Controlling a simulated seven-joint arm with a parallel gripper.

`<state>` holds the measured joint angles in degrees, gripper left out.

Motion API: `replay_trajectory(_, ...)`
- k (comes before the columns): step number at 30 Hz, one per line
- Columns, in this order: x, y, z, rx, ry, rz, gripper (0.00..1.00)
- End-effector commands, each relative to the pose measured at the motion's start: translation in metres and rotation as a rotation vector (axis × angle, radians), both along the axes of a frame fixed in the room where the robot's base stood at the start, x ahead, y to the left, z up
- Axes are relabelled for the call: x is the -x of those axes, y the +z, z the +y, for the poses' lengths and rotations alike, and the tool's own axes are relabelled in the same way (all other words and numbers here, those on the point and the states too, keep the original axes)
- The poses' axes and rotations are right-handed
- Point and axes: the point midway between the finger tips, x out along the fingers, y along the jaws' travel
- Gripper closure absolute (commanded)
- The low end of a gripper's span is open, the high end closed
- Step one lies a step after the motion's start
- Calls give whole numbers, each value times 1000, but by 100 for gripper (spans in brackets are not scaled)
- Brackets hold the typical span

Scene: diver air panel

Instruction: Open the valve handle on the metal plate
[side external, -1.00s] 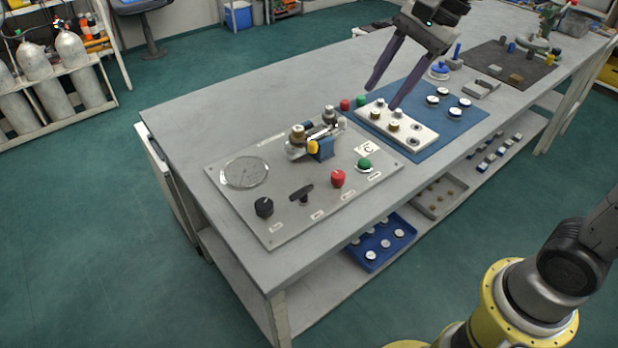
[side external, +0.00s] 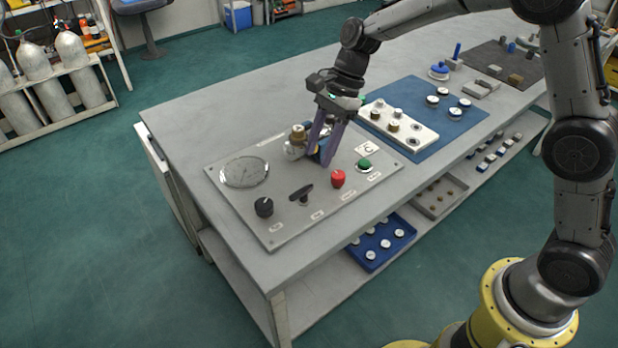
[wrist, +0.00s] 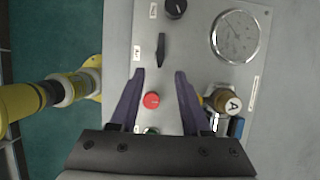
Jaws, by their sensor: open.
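The metal plate (side external: 280,232) lies on the near left part of the bench. A black bar-shaped valve handle (side external: 301,193) stands on it between a black round knob (side external: 263,207) and a red knob (side external: 338,179). In the wrist view the handle (wrist: 161,49) points lengthwise up and down the picture, just beyond my fingertips. My gripper (side external: 318,162) is open and above the plate, behind the handle in the side view. In the wrist view the red knob (wrist: 152,100) shows between the fingers of my gripper (wrist: 160,73). Nothing is held.
A round gauge (side external: 244,171) is at the plate's left. A brass fitting (side external: 296,140) stands close beside my fingers; it shows right of them in the wrist view (wrist: 230,104). A green button (side external: 365,165) is at the plate's right. A blue mat (side external: 440,127) with parts lies beyond.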

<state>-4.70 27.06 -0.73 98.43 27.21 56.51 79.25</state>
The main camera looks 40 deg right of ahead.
Motion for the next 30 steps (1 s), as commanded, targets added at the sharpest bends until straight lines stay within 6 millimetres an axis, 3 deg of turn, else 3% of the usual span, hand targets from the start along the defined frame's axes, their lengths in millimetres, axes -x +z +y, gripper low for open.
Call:
replay_trajectory(6, 1, -39, 16, 0, 2, 4, 53)
replay_trajectory(12, 1, -62, 26, -1, 1, 2, 53)
replay_trajectory(25, 0, -71, 29, 0, 1, -1, 53)
replay_trajectory(30, 0, -70, 29, 0, 0, -1, 82)
